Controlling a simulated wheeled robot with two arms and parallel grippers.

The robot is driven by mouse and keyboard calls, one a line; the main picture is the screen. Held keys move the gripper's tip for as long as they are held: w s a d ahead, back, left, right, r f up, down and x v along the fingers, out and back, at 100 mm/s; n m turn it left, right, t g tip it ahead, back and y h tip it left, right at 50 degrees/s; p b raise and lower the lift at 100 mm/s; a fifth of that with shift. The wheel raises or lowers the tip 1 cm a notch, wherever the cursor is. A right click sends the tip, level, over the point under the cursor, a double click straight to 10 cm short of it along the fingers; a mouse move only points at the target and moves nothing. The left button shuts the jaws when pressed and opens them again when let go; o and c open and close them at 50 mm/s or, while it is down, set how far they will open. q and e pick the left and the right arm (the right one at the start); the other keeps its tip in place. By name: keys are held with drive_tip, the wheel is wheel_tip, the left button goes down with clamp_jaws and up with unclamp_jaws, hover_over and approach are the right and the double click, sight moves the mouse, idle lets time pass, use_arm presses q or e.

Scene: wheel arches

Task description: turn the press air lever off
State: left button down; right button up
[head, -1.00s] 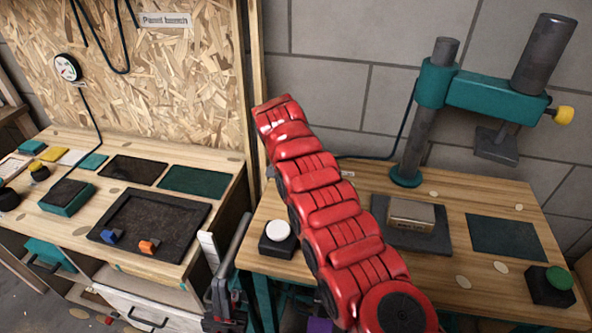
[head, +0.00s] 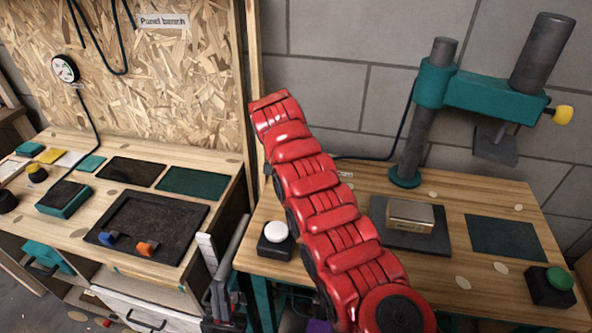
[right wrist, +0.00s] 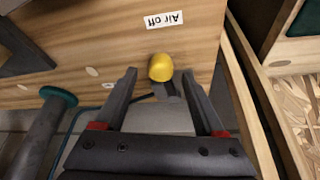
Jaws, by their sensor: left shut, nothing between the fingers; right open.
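The press air lever shows in the right wrist view as a yellow knob (right wrist: 161,67) on a dark stem, beside an upside-down "Air off" label (right wrist: 164,20). My right gripper (right wrist: 164,92) is open, its dark fingers on either side of the lever; I cannot tell whether they touch it. In the head view my red right arm stretches over the press bench and hides the lever; its gripper is not visible there. My left gripper (head: 236,248) is shut and empty, low between the two benches.
The teal press (head: 432,85) stands at the back of the press bench (head: 465,292). A white button (head: 276,233) and a green button (head: 559,279) stand near the front. The panel bench (head: 235,158) is at the left.

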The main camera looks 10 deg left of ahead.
drive_tip(key=b+v, duration=0.2)
drive_tip(key=v, duration=1.4)
